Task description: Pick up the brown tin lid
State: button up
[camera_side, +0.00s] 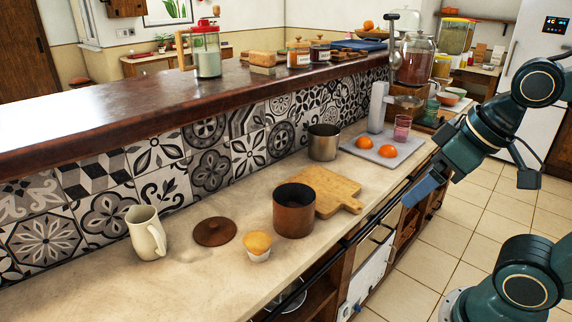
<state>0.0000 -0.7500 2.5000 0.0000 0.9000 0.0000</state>
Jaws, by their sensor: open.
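My gripper (418,192) is at the right, beyond the counter's front edge and well away from the lid. It points down to the left, is open, and nothing shows between its fingers.
A cream pitcher (146,232) stands left of the lid and a muffin (257,246) right of it. A cutting board (340,188), metal pot (323,142) and grey tray with oranges (371,150) lie farther right. A tiled wall (211,176) rises behind. The counter in front of the lid is clear.

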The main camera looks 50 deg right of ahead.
jog(key=c, duration=0.8)
jog(key=shift+c, duration=0.2)
jog(key=shift+w, duration=0.1)
jog(key=w+a+r+n+g+y, duration=0.1)
jog(key=w+a+n, duration=0.1)
jog(key=w, duration=0.8)
jog(key=w+a+r+n+y, duration=0.1)
jog(key=w+a+n, duration=0.2)
jog(key=w, duration=0.7)
jog(key=w+a+f+n, duration=0.2)
jog(key=w+a+f, duration=0.1)
jog(key=w+f, duration=0.4)
jog(key=w+a+f+n+g+y, duration=0.1)
jog(key=w+a+f+n, duration=0.1)
jog(key=w+f, duration=0.5)
jog(key=w+a, duration=0.1)
jog(key=w, duration=0.3)
jog(key=shift+w, duration=0.2)
